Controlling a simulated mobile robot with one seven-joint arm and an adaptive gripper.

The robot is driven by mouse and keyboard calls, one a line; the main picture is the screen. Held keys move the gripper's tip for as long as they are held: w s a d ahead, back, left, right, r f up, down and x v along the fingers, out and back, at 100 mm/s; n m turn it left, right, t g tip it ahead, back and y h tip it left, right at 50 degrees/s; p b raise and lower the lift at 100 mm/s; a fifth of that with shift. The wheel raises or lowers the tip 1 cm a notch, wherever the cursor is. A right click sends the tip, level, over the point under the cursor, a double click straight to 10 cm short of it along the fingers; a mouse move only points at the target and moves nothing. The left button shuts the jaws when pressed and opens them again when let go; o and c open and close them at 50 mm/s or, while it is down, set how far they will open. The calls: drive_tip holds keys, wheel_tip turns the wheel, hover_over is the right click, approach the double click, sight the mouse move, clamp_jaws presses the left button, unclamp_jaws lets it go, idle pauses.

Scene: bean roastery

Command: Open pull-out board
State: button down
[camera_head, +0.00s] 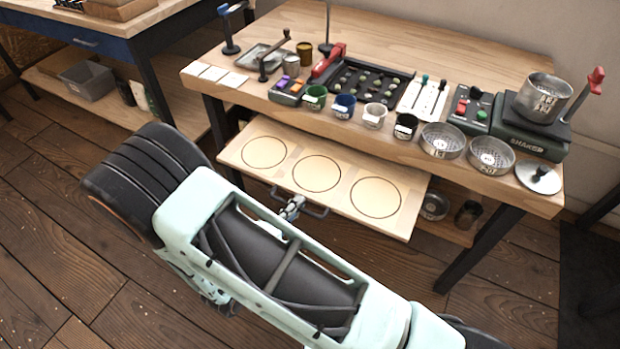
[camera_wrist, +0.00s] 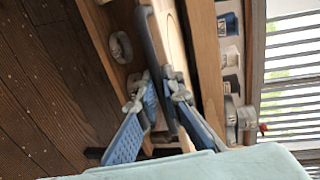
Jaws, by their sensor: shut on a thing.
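The pull-out board (camera_head: 333,200) is a light wooden panel with three round recesses. In the head view it sticks out from under the tabletop toward me, clearly drawn out. A dark bar handle (camera_head: 314,211) runs along its front edge. My gripper (camera_head: 291,208) is at this handle, and my arm covers part of it. In the wrist view my gripper (camera_wrist: 166,92) has its blue-padded fingers on both sides of the dark handle (camera_wrist: 156,55), shut on it. The board's edge (camera_wrist: 169,30) shows beside the handle in the wrist view.
The wooden table (camera_head: 470,62) holds several cups, a dark tray (camera_head: 366,86), metal sieves (camera_head: 490,155) and a shaker (camera_head: 533,125) near its front edge. A lower shelf holds a metal bowl (camera_head: 433,206). A side bench (camera_head: 95,50) stands at left. Open floor (camera_head: 60,250) lies left of my arm.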

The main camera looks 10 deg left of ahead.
drive_tip(key=shift+f+p+v, duration=0.15)
drive_tip(key=shift+f+v, duration=0.1)
drive_tip(key=shift+v, duration=0.9)
drive_tip(key=shift+f+p+v, duration=0.15)
drive_tip(key=shift+f+v, duration=0.1)
drive_tip(key=shift+v, duration=0.95)
drive_tip(key=shift+s, duration=0.1)
drive_tip(key=c, duration=2.3)
unclamp_jaws()
drive_tip(key=shift+c, duration=0.2)
drive_tip(key=v, duration=1.2)
